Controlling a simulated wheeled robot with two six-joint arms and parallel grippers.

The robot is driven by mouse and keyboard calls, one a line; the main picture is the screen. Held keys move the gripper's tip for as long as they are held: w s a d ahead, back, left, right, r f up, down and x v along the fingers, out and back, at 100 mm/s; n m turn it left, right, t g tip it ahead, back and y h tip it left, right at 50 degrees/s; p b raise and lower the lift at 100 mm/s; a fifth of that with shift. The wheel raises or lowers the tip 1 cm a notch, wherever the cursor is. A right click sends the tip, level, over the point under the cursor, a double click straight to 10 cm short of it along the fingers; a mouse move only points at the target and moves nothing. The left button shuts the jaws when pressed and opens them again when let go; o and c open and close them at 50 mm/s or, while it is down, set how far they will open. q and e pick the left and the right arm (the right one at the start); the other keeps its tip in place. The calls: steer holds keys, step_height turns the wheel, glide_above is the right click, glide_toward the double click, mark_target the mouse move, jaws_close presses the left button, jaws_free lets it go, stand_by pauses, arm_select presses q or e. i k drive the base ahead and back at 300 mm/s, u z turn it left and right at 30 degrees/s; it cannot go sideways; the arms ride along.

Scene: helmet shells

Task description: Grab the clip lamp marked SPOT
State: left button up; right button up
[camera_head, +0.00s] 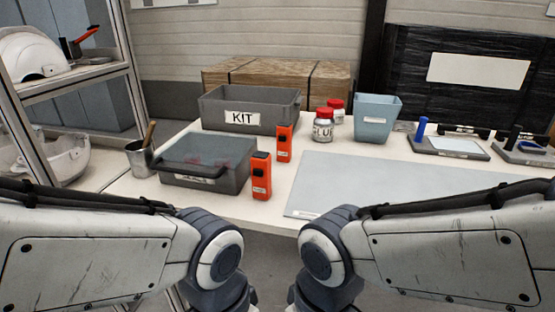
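Two orange-red devices with black faces stand upright on the white table, and they look like clip lamps. The nearer one (261,176) stands just right of the lidded grey box and has a small label near its lower part. The farther one (284,144) stands behind it and to the right, also with a small label. Both labels are too small to read, so I cannot tell which is marked SPOT. My two arms come in from the left and right at the bottom of the view. Both grippers are below the frame and out of view.
An open grey bin (287,117) labelled KIT stands behind the lidded grey box (205,182). Red-capped jars (322,130), a blue-grey bucket (373,119) and a flat grey mat (390,187) lie to the right. A metal cup (139,160) and shelf with helmet shells (30,55) are left.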

mark_target(262, 187)
steer(key=z, duration=0.1)
steer(key=k, duration=1.05)
steer(key=u, duration=0.95)
steer(key=i, duration=1.45)
steer(key=z, duration=0.8)
